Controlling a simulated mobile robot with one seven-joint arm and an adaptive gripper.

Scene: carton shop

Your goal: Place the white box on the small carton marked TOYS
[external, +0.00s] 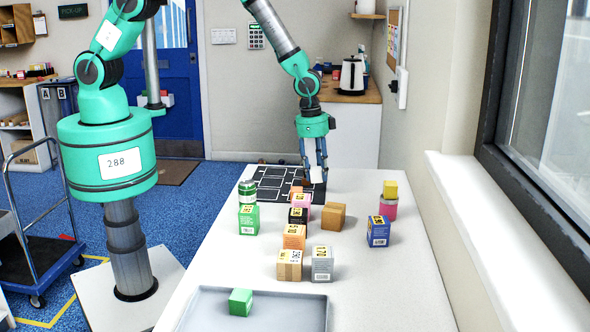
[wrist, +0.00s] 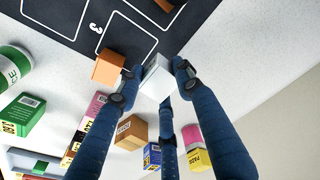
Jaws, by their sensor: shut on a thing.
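My gripper (external: 315,178) is above the dark mat at the far end of the table, fingers pointing down. It is shut on the white box (external: 317,173), which also shows between the fingertips in the wrist view (wrist: 156,80). I cannot read TOYS on any carton. Another brown carton with a printed label (external: 289,267) stands further forward. I cannot tell which is the TOYS carton.
The dark mat (external: 262,186) has white outlines. Orange, black and pink boxes cluster mid-table. A grey box (external: 322,264), blue box (external: 378,231) and yellow-topped pink item (external: 388,208) stand right. A grey tray (external: 290,312) lies in front.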

